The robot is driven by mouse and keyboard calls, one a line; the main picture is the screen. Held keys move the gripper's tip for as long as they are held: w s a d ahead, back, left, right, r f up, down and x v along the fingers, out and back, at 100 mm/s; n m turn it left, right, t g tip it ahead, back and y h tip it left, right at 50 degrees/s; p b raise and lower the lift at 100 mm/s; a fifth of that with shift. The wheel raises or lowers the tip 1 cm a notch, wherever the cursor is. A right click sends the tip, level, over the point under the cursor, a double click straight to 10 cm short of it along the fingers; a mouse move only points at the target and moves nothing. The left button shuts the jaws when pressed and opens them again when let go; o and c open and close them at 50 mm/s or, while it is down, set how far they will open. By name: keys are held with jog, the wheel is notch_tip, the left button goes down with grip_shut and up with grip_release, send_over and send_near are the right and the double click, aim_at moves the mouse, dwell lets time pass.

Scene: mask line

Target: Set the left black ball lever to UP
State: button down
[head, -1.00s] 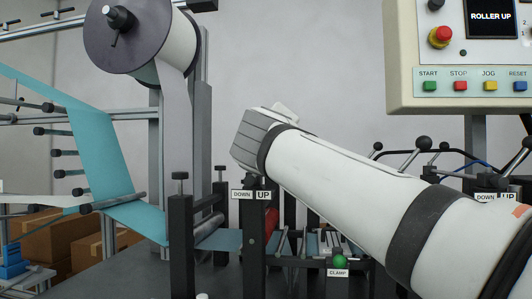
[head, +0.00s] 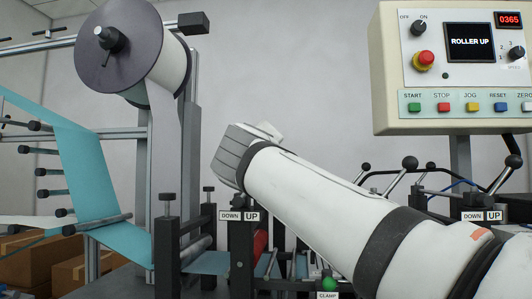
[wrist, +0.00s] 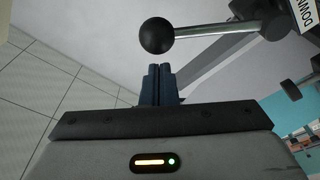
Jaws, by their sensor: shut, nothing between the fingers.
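In the wrist view a black ball (wrist: 157,35) sits on the end of a metal rod (wrist: 205,31), which runs right to a dark pivot beside a partly visible DOWN label (wrist: 305,12). My gripper (wrist: 159,68) is shut and empty, its dark fingertips just short of the ball in the picture; contact cannot be told. In the head view the left DOWN/UP label (head: 239,216) stands on a black post below my wrist. My arm hides the left lever's ball and the fingers there.
At the right are another DOWN/UP label (head: 481,216) and black ball levers (head: 410,163). The control panel (head: 455,65) reads ROLLER UP. A large roll (head: 120,45) and blue web (head: 85,180) are at left. A green CLAMP knob (head: 329,284) sits low.

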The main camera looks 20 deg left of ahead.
jog(key=s, duration=0.9)
jog(key=shift+s+d+r+b, duration=0.15)
jog(key=shift+s+d+b, duration=0.15)
jog(key=shift+b, duration=0.05)
